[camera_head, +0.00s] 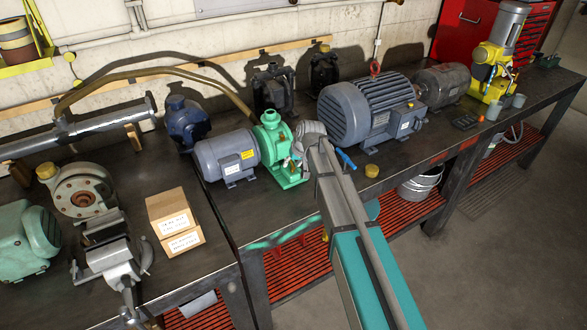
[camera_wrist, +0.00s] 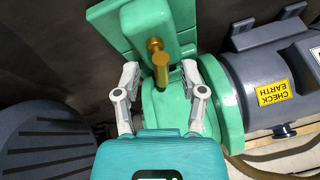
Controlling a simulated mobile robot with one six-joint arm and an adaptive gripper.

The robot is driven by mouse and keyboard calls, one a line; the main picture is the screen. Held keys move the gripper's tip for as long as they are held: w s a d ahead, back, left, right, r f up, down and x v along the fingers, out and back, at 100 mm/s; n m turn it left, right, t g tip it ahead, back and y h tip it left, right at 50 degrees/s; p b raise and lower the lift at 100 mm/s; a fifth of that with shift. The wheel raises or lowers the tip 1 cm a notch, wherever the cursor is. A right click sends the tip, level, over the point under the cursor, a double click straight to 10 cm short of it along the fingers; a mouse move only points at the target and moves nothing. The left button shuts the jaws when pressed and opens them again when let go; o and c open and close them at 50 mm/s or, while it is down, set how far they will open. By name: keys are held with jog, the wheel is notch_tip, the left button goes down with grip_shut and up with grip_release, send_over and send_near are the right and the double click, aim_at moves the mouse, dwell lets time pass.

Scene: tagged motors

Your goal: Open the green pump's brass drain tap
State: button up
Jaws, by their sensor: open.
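The green pump (camera_head: 271,137) stands on the bench, coupled to a grey-blue motor (camera_head: 228,157) on its left. In the wrist view the pump's green body (camera_wrist: 165,118) fills the middle. Its brass drain tap (camera_wrist: 161,72) sticks out toward the camera, with a rounded brass end above it. My gripper (camera_wrist: 160,72) is open, with one finger on each side of the tap. Gaps show between the tap and both fingers, and I see no contact. In the head view my gripper (camera_head: 307,142) is at the pump's right side and hides part of it.
A large blue-grey motor (camera_head: 368,110) stands close to the right of my gripper. A hose (camera_head: 165,73) arches behind the pump. The grey-blue motor with a yellow "CHECK EARTH" label (camera_wrist: 273,92) is close on the right in the wrist view. Small boxes (camera_head: 174,222) sit at the left.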

jog(key=shift+w+a+f, duration=0.1)
jog(key=shift+f, duration=0.25)
